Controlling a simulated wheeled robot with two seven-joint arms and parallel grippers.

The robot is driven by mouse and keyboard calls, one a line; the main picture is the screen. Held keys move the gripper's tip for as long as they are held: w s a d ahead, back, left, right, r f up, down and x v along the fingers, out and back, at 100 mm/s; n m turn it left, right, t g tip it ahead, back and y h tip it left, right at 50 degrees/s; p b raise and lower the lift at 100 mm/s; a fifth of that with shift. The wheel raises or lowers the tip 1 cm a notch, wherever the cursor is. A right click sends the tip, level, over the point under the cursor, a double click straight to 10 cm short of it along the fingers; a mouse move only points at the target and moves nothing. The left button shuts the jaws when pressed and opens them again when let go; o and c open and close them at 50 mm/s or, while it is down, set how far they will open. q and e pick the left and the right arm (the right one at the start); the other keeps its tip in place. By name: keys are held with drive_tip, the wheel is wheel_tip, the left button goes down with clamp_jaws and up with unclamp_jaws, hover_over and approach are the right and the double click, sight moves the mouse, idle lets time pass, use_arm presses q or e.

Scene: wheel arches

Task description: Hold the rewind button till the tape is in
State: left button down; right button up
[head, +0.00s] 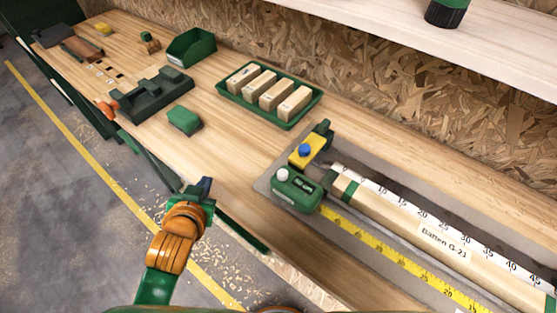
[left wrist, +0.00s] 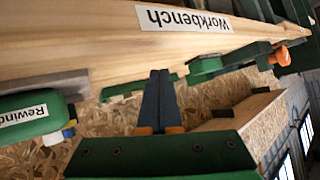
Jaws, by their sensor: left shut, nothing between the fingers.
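The green tape case (head: 296,190) sits on a grey mat on the workbench, with a pale round button (head: 282,174) on top. Its yellow tape (head: 375,246) lies pulled out along the bench toward the lower right and runs out of view. A green case with a "Rewind" label (left wrist: 24,115) shows at the left edge of the left wrist view. My left gripper (head: 205,184) is shut and empty by the bench's front edge, left of the tape case and apart from it. Its closed fingers (left wrist: 158,98) also show in the left wrist view. My right gripper is out of view.
A yellow block with a blue knob (head: 306,150) stands behind the case. A batten labelled G-21 (head: 440,242) lies beside the tape. A green tray (head: 268,116) of wooden blocks and a small green block (head: 184,120) are farther back. Bench between gripper and case is clear.

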use_arm(q)
drive_tip(key=w+d+r+m+t+h, duration=0.25)
drive_tip(key=r+t, duration=0.25)
drive_tip(key=r, duration=0.6)
drive_tip(key=w+d+r+m+t+h, duration=0.25)
drive_tip(key=d+r+t, duration=0.2)
drive_tip(key=r, duration=0.65)
drive_tip(key=s+d+r+m+g+h, duration=0.6)
drive_tip(key=m+h, duration=0.4)
drive_tip(key=m, duration=0.3)
drive_tip(key=s+d+r+m+g+h, duration=0.5)
drive_tip(key=d+m+g+h, duration=0.45)
drive_tip(key=m, duration=0.25)
wheel_tip(320, 180, down, 12)
drive_tip(key=s+d+m+g+y, duration=0.15)
drive_tip(key=m+g+y, duration=0.25)
drive_tip(key=m+y, duration=0.45)
drive_tip(key=w+a+f+n+t+y, duration=0.2)
drive_tip(key=w+a+f+t+y, duration=0.2)
drive_tip(key=w+a+y, duration=0.3)
drive_tip(key=shift+w+a+f+n+y, duration=0.2)
drive_tip(key=shift+w+a+n+y, duration=0.15)
drive_tip(key=shift+w, duration=0.1)
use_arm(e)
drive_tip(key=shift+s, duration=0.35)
